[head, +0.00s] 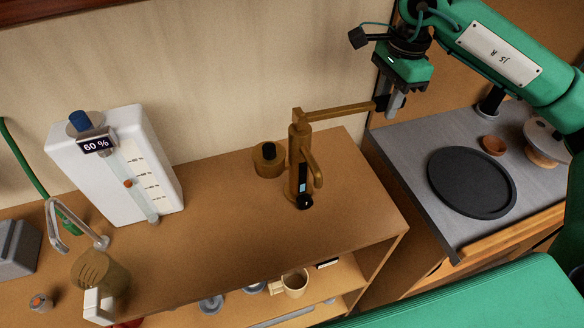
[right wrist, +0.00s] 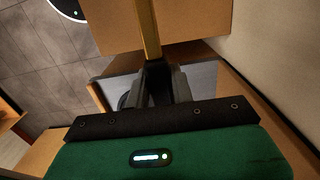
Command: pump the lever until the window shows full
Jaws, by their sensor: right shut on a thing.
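A brass pump (head: 299,160) stands upright on the wooden counter. Its lever (head: 340,112) reaches right from the top, roughly level with a slight upward tilt. My right gripper (head: 388,103) is shut on the lever's far end; the fingers hide that end. In the right wrist view the lever (right wrist: 149,30) runs up from between the fingers of my right gripper (right wrist: 160,88). The window (head: 302,180) on the pump's front is a dark strip with a light blue part low in it. Its exact level is too small to read. My left gripper is not in view.
A white tank (head: 115,165) with a "60 %" display stands left. A brass jar (head: 268,160) stands close behind the pump's left. A dark round plate (head: 471,183) lies on the grey worktop (head: 400,150) at right.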

